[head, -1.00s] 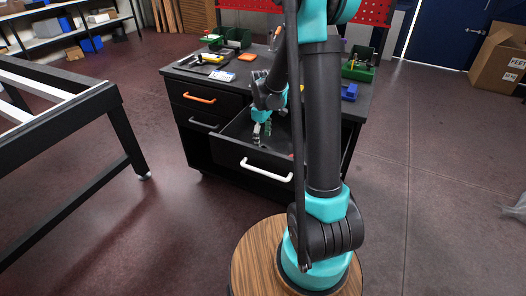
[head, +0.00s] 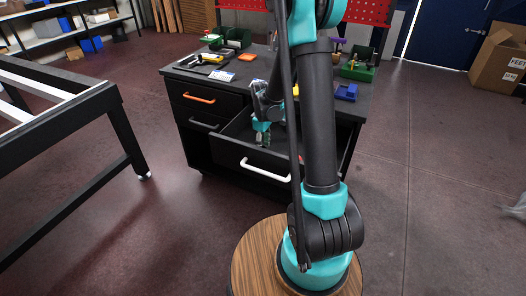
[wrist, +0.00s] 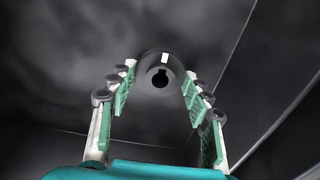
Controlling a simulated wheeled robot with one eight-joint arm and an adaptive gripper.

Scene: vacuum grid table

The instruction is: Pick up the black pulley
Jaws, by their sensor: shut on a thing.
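The black pulley (wrist: 161,70) shows in the wrist view as a dark round part with a keyed bore and a small white mark. It sits between the fingertips of my gripper (wrist: 159,78), whose green pads close on its two sides. In the head view my gripper (head: 262,138) is down inside the open drawer (head: 228,146) of the black workbench. The pulley is too small and dark to make out there.
The drawer has a white handle (head: 266,168) and dark walls close around my gripper. On the bench top (head: 285,67) are an orange tray (head: 248,56), a green bin (head: 358,70) and a blue block (head: 346,91). A black frame table (head: 60,105) stands at the left.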

